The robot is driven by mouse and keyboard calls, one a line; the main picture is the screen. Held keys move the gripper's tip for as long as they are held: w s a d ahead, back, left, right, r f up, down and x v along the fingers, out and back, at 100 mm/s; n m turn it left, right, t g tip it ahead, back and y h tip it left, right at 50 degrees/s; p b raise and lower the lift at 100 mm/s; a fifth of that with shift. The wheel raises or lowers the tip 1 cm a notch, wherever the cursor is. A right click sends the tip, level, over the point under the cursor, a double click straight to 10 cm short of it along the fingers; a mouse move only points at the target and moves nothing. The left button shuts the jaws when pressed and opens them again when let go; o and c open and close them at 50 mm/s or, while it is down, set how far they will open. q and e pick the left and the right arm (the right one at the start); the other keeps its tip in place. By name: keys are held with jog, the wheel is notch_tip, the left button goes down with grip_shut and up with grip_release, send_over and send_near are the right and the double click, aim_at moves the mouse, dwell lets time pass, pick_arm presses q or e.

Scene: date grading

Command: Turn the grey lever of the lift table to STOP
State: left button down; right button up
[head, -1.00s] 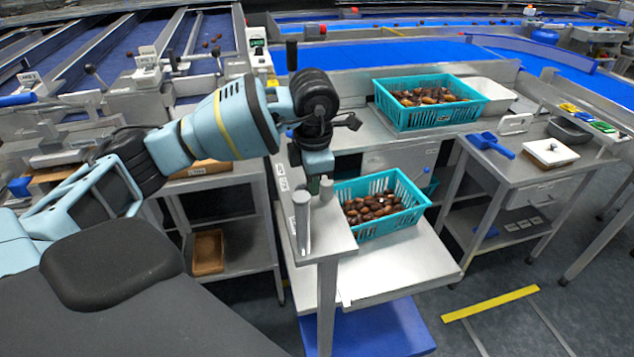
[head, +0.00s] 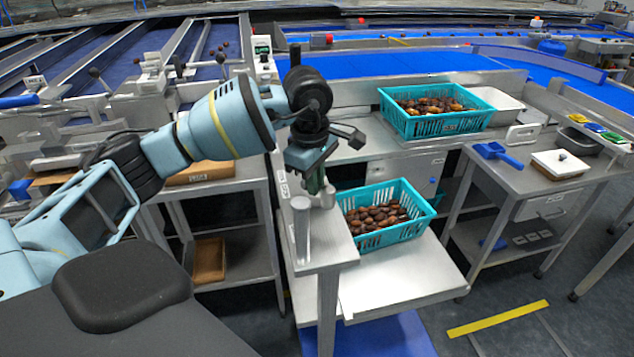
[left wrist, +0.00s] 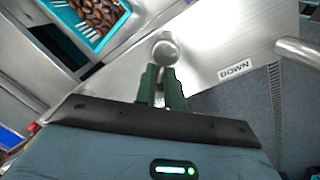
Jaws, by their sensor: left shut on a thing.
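My left gripper (head: 317,184) points down at the lift table's control post and is shut on the grey lever (head: 325,199). In the left wrist view its green fingers (left wrist: 161,84) close at the round grey lever end (left wrist: 165,52). The plate beside the lever carries a DOWN label (left wrist: 235,70), upside down in that view. I cannot make out a STOP mark. The lift table (head: 400,285) bears a teal crate (head: 395,236) of dates. My right gripper is not in view.
A second teal crate (head: 440,125) of dates is on the bench behind. A side table (head: 520,178) with a blue scoop (head: 497,153) stands at right.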

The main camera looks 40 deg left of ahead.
pick_arm(q)
jog(key=shift+a+m, duration=0.4)
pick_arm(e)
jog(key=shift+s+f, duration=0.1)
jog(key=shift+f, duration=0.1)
pick_arm(q)
jog(key=c, duration=1.6)
grip_release()
jog(key=shift+w, duration=0.1)
jog(key=shift+c, duration=0.2)
jog(key=o, duration=0.3)
jog(key=shift+a+f, duration=0.1)
jog(key=shift+a, duration=0.15)
jog(key=shift+o, duration=0.2)
jog(key=shift+d, duration=0.3)
jog(key=shift+r, duration=0.45)
notch_tip(320, 180, up, 7)
jog(key=shift+s, duration=0.4)
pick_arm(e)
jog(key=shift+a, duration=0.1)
pick_arm(q)
jog(key=shift+a, duration=0.15)
